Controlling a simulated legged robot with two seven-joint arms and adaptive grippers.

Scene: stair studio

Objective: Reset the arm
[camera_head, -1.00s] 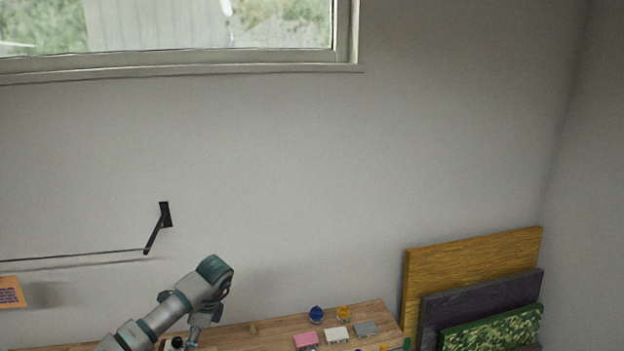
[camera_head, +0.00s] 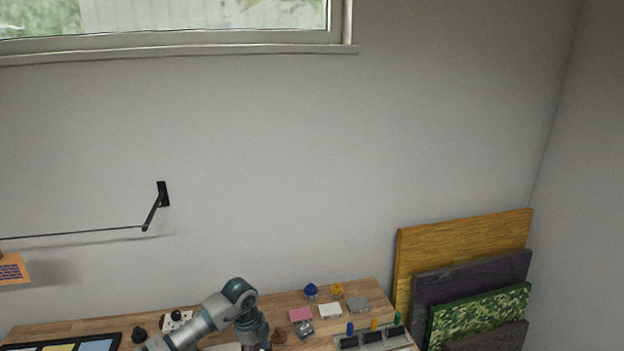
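My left arm (camera_head: 212,318) comes in from the bottom left over the wooden table (camera_head: 285,297). It is bent at a grey-and-teal joint (camera_head: 239,293), and a further link runs down to the picture's bottom edge. The fingers of my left gripper do not show, so what it may hold is hidden. My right arm and gripper are out of view.
Pink (camera_head: 301,314), white (camera_head: 330,310) and grey (camera_head: 358,305) blocks lie right of my arm, with blue (camera_head: 311,290) and yellow (camera_head: 337,289) knobs behind. A grey switch panel (camera_head: 372,338) is at front right. A dark-framed tray (camera_head: 75,342) is left. Boards (camera_head: 462,250) lean at right.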

